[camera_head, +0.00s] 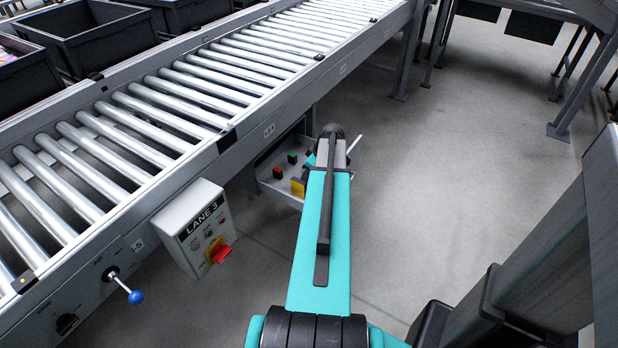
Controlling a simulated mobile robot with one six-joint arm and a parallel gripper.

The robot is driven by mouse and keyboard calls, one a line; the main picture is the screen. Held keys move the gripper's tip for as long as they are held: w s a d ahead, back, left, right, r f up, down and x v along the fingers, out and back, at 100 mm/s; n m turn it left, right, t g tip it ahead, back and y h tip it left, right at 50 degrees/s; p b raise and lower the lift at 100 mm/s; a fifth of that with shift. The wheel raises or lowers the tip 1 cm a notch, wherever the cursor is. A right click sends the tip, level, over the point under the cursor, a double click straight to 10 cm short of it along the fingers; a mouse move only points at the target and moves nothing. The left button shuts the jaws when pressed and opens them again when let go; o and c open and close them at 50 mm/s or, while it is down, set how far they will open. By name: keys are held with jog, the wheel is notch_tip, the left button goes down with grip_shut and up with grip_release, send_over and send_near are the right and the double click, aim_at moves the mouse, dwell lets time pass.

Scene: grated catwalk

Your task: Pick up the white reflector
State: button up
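I cannot make out a white reflector for certain. A thin white piece (354,145) sticks out to the right of the far end of my teal arm; I cannot tell what it is. A light grey tray (270,184) under the conveyor's side holds small blocks: a red one (278,172), a green one (292,158) and a yellow one (298,187). My arm reaches forward over the tray's right part and hides it. My gripper is hidden behind the arm's far end, so its fingers do not show.
A roller conveyor (150,110) runs from lower left to upper right. A LANE 3 control box (195,228) with a red switch and a blue-knobbed lever (135,296) jut from its side. Black bins (95,45) stand behind. The grey floor to the right is open.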

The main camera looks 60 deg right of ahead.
dwell(0.3)
grip_shut()
jog(key=shift+r, duration=0.1)
jog(key=shift+r+p, duration=0.4)
jog(key=shift+r, duration=4.5)
jog(key=shift+r, duration=0.1)
